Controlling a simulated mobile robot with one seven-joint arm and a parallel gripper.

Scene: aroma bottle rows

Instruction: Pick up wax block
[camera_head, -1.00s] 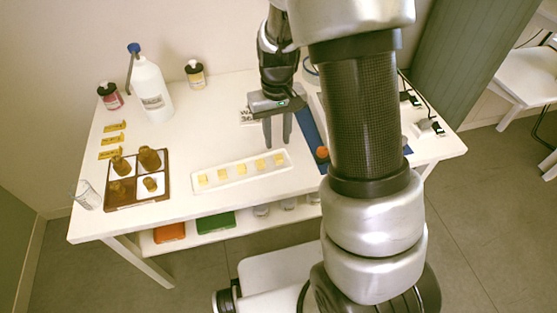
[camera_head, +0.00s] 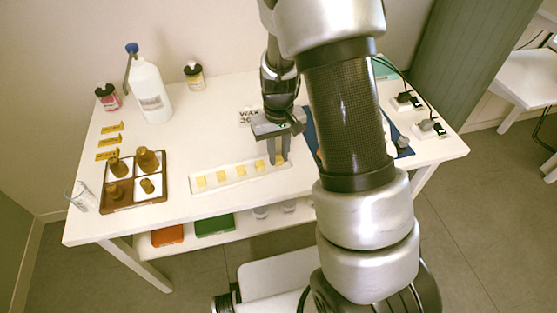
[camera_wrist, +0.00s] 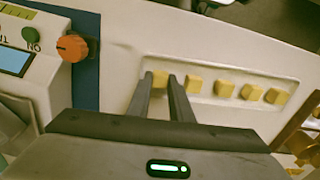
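Several small yellow wax blocks stand in a row in a long white tray (camera_head: 228,183) on the table. My gripper (camera_head: 280,160) points down at the tray's right end. The end wax block (camera_head: 280,160) is between its fingertips. In the wrist view, this block (camera_wrist: 160,78) shows between the two fingertips (camera_wrist: 160,76), at the left end of the row. The fingers are close to its sides, but I cannot tell whether they touch it. The block appears level with the others. The other blocks (camera_wrist: 223,88) stand clear of the fingers.
A brown divided rack (camera_head: 136,209) with brown bottles stands on the left, beside a glass beaker (camera_head: 82,196). A white bottle (camera_head: 150,92) stands at the back. A device with an orange knob (camera_wrist: 72,47) lies near the gripper. The table between rack and tray is clear.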

